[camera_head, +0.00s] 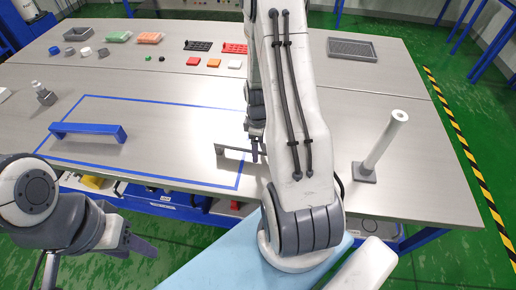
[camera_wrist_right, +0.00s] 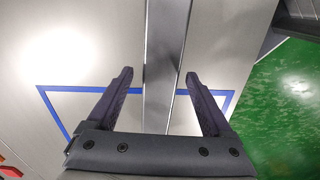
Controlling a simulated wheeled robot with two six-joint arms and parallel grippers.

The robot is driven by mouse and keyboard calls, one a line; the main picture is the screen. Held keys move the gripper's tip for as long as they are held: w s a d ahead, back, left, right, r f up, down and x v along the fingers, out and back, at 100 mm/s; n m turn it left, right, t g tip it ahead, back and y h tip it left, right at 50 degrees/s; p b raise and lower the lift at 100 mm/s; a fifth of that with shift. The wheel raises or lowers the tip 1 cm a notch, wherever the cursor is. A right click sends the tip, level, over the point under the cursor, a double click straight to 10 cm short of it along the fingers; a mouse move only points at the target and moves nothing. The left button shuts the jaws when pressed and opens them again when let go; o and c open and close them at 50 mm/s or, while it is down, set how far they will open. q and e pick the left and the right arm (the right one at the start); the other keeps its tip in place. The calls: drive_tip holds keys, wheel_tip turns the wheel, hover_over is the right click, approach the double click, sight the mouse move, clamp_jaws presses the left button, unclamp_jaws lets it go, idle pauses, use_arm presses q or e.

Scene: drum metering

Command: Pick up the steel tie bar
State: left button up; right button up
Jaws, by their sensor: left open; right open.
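The steel tie bar (camera_head: 232,149) is a grey bar standing low on the bench, near the right edge of the blue taped outline. Its right part is hidden by my right arm in the head view. My right gripper (camera_head: 255,152) is open at the bar. In the right wrist view the bar (camera_wrist_right: 164,50) runs between the two spread fingers of the gripper (camera_wrist_right: 158,78); I cannot tell whether they touch it. My left gripper (camera_head: 140,246) is open and empty, in front of the bench at the lower left.
A white post on a grey base (camera_head: 382,145) stands at the right. Trays and small coloured blocks (camera_head: 193,61) lie at the back. The middle of the outline is clear.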

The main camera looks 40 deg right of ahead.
clamp_jaws()
idle(0.4)
